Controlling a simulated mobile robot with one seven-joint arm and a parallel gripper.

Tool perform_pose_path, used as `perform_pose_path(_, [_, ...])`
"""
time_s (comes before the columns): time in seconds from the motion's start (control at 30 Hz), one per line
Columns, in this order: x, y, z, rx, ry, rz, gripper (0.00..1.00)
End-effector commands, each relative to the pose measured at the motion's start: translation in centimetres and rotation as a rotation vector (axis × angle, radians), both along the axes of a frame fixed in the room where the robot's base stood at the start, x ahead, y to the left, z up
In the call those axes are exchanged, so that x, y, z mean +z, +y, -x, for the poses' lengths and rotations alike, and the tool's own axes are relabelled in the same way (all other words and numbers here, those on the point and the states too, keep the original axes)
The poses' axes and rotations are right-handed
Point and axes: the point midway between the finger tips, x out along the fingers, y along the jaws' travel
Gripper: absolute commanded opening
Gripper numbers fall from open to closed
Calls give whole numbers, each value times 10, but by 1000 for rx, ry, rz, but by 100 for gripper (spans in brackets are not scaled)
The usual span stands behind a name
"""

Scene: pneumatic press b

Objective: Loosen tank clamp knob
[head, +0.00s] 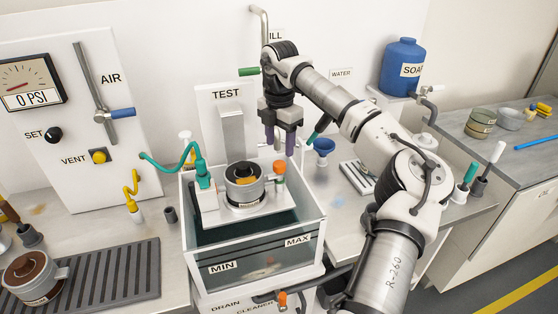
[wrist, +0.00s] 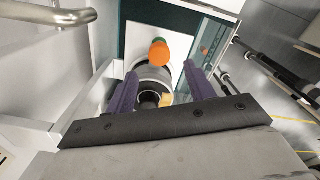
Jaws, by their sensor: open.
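The orange clamp knob (head: 279,167) stands upright at the right side of the round metal fixture (head: 245,189) in the water tank (head: 312,228). My gripper (head: 280,147) points down above the knob, with its purple fingers apart and nothing between them. In the wrist view, the orange knob (wrist: 159,52) shows just beyond the fingertips of my gripper (wrist: 160,74), roughly centred between them. A gap seems to separate the fingertips from the knob. The fixture's lower part is partly hidden by the knob and gripper in the wrist view.
A teal hose connector (head: 203,175) sits on the fixture's left. The TEST post (head: 232,130) stands behind the tank. A blue funnel (head: 323,146) is close to my gripper's right. A bent metal pipe (head: 262,22) reaches out from the wall behind my arm. A ribbed mat (head: 110,275) lies left.

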Motion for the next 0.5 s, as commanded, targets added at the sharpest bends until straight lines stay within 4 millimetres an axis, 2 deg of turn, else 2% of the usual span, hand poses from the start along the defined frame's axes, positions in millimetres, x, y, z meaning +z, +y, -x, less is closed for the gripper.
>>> perform_pose_path(0.23, [-47,1,1,3,3,-4,54])
perform_pose_path(0.4, [-67,1,0,2,1,-3,54])
perform_pose_path(0.5, [-72,1,0,2,-1,-3,54])
